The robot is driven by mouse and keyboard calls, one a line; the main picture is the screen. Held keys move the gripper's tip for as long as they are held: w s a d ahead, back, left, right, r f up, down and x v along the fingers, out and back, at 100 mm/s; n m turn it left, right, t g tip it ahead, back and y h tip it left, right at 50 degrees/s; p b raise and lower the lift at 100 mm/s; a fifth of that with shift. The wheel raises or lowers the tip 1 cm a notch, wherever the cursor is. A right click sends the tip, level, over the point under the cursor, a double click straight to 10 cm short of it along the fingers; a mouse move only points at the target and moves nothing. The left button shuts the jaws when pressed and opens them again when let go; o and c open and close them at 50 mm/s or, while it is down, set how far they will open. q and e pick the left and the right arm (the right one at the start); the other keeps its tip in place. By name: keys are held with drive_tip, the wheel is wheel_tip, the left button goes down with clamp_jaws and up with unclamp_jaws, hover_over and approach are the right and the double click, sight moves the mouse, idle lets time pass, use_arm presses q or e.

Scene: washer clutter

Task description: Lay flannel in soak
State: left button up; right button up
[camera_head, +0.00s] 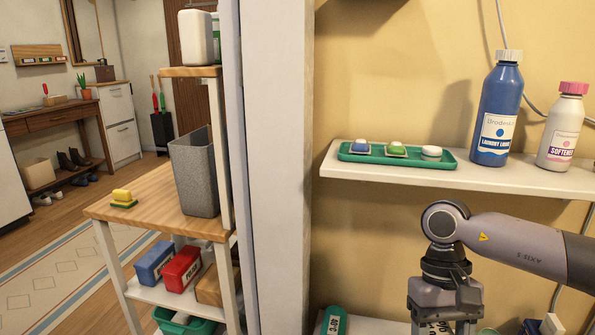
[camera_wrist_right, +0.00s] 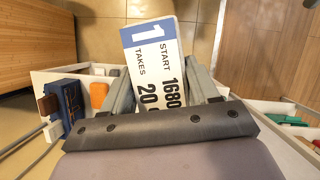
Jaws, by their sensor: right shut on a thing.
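My right gripper (camera_head: 445,300) hangs at the bottom right of the head view, below the wall shelf. In the right wrist view the right gripper (camera_wrist_right: 158,78) has its two grey fingers on either side of a white card (camera_wrist_right: 155,50). The card has a blue band with a "1" and the words "START" and "TAKES", and the gripper is shut on it. I cannot make out a flannel or a soaking basin by name in either view. My left gripper is not in view.
The wall shelf (camera_head: 350,170) holds a green tray (camera_head: 370,158), a blue laundry bottle (camera_head: 497,110) and a softener bottle (camera_head: 563,130). A wooden-topped cart (camera_head: 150,200) at left bears a grey bin (camera_head: 195,170) and a sponge (camera_head: 123,200). A white post (camera_head: 277,150) stands between.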

wheel_tip(320, 180, up, 16)
drive_tip(key=p, duration=1.6)
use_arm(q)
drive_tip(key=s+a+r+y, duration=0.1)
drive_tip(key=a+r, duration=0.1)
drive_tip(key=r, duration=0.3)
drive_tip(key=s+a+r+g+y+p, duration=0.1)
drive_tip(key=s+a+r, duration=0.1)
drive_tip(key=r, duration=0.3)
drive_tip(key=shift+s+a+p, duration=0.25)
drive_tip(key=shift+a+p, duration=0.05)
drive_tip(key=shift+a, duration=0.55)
use_arm(e)
drive_tip(key=shift+r, duration=0.65)
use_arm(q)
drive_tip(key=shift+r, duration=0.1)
use_arm(e)
drive_tip(key=shift+d, duration=0.1)
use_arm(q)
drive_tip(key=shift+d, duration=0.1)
